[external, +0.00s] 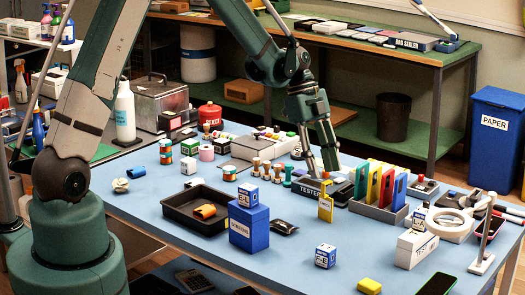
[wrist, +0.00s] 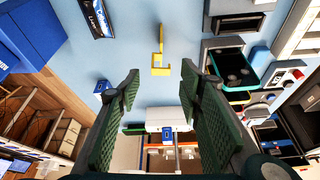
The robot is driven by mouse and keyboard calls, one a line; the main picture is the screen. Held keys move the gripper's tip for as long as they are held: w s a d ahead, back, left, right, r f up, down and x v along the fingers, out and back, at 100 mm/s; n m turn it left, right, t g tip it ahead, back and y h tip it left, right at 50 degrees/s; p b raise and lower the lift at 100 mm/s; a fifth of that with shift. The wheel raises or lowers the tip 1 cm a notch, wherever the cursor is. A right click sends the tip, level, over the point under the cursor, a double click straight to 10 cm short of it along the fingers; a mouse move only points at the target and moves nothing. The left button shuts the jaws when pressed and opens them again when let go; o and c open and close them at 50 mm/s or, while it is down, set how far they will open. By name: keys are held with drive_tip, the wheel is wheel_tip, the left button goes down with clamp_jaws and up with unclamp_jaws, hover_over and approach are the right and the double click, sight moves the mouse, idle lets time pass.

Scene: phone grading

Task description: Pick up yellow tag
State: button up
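A yellow tag (external: 326,207) with a pale label stands upright on the blue table in front of the tester, right of the blue box. In the wrist view the yellow tag (wrist: 159,58) shows from above as a thin post with a wider foot, just beyond my fingertips and between their lines. My gripper (external: 331,168) points down above the tester area, behind the tag in the external view. In the wrist view the two green-padded fingers of my gripper (wrist: 161,70) are spread apart with nothing between them. The tag is apart from both fingers.
The blue box (external: 249,229) stands left of the tag, with a dark pouch (external: 284,228) between. The tester (external: 313,189) and a grey rack (external: 378,209) of coloured cases stand close behind and right. A yellow block (external: 369,286) lies at the front edge. Table in front is mostly clear.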

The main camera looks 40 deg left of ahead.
sight(327, 182)
drive_tip(key=shift+d+f, duration=0.1)
drive_tip(key=shift+f, duration=0.1)
drive_tip(key=shift+x, duration=2.45)
drive_tip(key=shift+c, duration=0.5)
drive_tip(key=c, duration=0.7)
